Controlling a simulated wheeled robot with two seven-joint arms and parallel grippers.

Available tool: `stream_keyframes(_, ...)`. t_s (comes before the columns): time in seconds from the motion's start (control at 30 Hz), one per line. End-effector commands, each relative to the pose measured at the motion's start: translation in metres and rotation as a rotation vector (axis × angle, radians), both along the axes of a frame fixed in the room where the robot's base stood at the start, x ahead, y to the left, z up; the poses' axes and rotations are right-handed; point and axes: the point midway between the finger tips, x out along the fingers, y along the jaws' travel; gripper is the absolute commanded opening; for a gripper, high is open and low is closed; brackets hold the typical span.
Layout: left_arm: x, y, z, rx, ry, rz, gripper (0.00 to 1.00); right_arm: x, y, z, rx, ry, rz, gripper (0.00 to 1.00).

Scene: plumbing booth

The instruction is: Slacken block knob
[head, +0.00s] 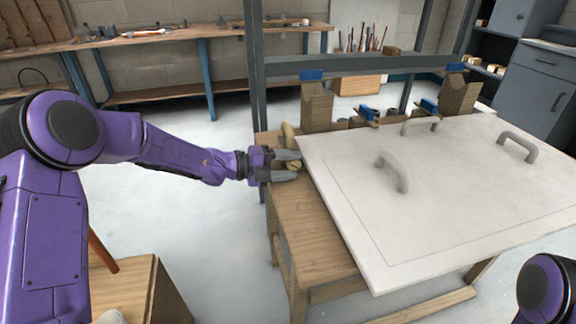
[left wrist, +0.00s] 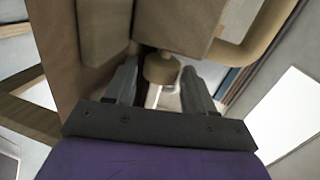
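A small round wooden knob (left wrist: 161,68) sits below a wooden block (left wrist: 172,22) in the left wrist view. In the head view the knob (head: 296,164) shows small at the bench's left edge, partly hidden by my gripper. My left gripper (head: 285,168) reaches it from the left with its fingers apart. In the left wrist view the fingers (left wrist: 160,84) stand on either side of the knob, with visible gaps, so it is not clamped. My right gripper is out of view.
A large white panel (head: 440,200) with grey handles lies on the wooden bench (head: 310,225), close to my left fingertips. Upright wooden blocks (head: 317,108) and blue-handled clamps (head: 367,114) stand behind it. A grey metal post (head: 255,65) rises just behind my gripper.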

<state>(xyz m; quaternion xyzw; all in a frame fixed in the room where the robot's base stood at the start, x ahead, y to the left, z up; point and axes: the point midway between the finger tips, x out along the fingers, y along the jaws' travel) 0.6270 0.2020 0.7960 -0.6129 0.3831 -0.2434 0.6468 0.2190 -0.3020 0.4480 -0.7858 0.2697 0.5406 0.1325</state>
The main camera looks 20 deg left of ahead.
Motion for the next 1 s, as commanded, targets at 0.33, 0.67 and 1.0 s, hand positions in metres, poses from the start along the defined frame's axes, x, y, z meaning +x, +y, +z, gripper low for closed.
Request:
stream_keyframes(0.33, -0.002, 0.005, 0.002, 0.001, -0.002, 0.002, 0.65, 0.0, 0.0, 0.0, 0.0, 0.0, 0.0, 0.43)
stream_keyframes(0.67, -0.045, 0.061, 0.017, -0.001, -0.004, 0.003, 0.65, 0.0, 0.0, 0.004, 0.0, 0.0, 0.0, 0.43)
stream_keyframes(1.0, -0.062, 0.083, 0.021, 0.001, -0.001, 0.0, 0.65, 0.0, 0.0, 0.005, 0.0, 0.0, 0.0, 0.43)
